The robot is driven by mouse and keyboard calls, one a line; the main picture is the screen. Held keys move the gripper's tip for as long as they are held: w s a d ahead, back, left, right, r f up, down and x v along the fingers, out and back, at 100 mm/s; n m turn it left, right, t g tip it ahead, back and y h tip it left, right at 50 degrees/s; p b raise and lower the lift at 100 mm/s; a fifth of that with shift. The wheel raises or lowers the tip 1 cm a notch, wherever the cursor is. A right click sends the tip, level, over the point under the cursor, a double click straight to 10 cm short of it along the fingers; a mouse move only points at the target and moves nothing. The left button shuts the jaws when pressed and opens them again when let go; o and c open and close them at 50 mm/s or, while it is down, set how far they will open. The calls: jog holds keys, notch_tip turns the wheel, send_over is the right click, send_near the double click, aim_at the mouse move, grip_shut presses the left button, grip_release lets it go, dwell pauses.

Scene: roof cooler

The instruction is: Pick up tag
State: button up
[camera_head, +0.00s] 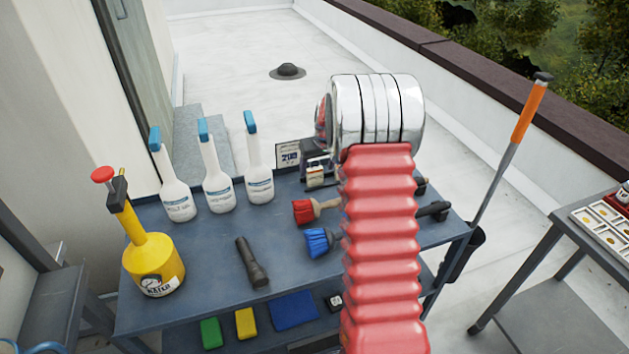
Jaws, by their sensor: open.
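I cannot tell for sure which thing is the tag. A small flat card with dark print (288,155) stands at the back edge of the grey table, right of the spray bottles. A small container with a pale label (315,177) is beside it, close to my arm. My own red ribbed arm with its chrome joint rises in front of the table's right part and hides what is behind it. My gripper cannot be made out; it seems hidden behind the arm. Two dark shapes (434,211) show at the arm's right side, and I cannot tell what they are.
The grey table (205,262) holds several blue-capped bottles (217,180), a yellow sprayer (152,262), a black flashlight (252,263), a red brush (304,210) and a blue brush (319,241). Sponges (246,322) lie on the lower shelf. An orange-handled pole (528,108) leans at right.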

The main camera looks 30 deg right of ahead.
aim_at(315, 170)
jog(key=shift+x, duration=2.2)
jog(key=shift+a+r, duration=0.1)
jog(key=shift+c, duration=0.5)
jog(key=shift+w, duration=0.1)
jog(key=c, duration=1)
